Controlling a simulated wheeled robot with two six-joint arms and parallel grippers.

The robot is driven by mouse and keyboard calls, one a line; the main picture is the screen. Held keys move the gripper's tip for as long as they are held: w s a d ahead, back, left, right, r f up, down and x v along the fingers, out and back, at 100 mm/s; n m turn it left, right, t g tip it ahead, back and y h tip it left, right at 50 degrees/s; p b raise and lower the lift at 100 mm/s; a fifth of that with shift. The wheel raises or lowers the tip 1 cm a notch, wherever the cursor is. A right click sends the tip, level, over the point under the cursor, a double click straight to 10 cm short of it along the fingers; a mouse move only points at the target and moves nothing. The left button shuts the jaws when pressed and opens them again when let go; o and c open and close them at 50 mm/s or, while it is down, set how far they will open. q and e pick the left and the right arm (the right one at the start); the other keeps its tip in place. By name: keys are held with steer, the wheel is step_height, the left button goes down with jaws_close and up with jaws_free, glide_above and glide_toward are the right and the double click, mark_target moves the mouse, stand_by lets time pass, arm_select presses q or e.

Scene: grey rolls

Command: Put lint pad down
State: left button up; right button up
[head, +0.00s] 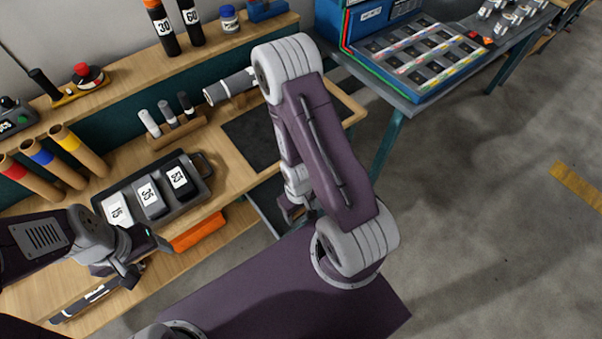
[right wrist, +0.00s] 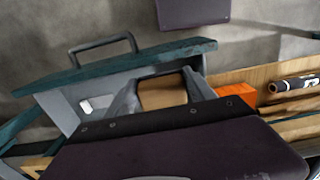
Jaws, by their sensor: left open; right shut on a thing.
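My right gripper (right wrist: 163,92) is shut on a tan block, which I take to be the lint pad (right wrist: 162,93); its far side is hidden. It is held between the two grey fingers over or beside an open grey drawer (right wrist: 70,112) with a teal front and a grey handle (right wrist: 102,44). In the head view my right gripper (head: 294,212) is partly hidden by my arm, near the drawer (head: 263,214) at the bench's right end; the pad cannot be made out there. My left gripper (head: 132,278) is open and empty in front of the bench.
A small white item (right wrist: 86,105) lies in the drawer. An orange thing (head: 199,232) and a labelled dark roll (head: 84,303) lie on the lower shelf. A dark tray (head: 204,196) holds numbered blocks on the bench. A dark mat (head: 262,135) lies bare. A blue parts case stands at right.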

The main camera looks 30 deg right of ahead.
steer(key=w+f+b, duration=0.1)
steer(key=b, duration=0.2)
steer(key=w+f+b, duration=0.1)
steer(key=b, duration=0.3)
steer(key=shift+w+d+f, duration=0.2)
steer(key=shift+d+f, duration=0.05)
steer(key=shift+d, duration=0.1)
steer(key=shift+w+d+r, duration=0.1)
steer(key=shift+w+d, duration=0.05)
steer(key=shift+w, duration=0.35)
steer(key=w+f+b, duration=0.1)
steer(key=w, duration=0.1)
steer(key=w+d+f+b, duration=0.1)
steer(key=w+f, duration=0.1)
steer(key=w, duration=0.1)
steer(key=w+f+b, duration=0.1)
steer(key=w+f, duration=0.1)
steer(key=shift+w+d, duration=0.25)
steer(key=shift+w, duration=0.1)
steer(key=shift+w+r, duration=0.1)
steer(key=shift+w, duration=0.05)
step_height(320, 180, down, 4)
steer(key=b, duration=0.4)
steer(key=shift+c, duration=0.7)
steer(key=o, duration=1.5)
steer(key=shift+c, duration=0.2)
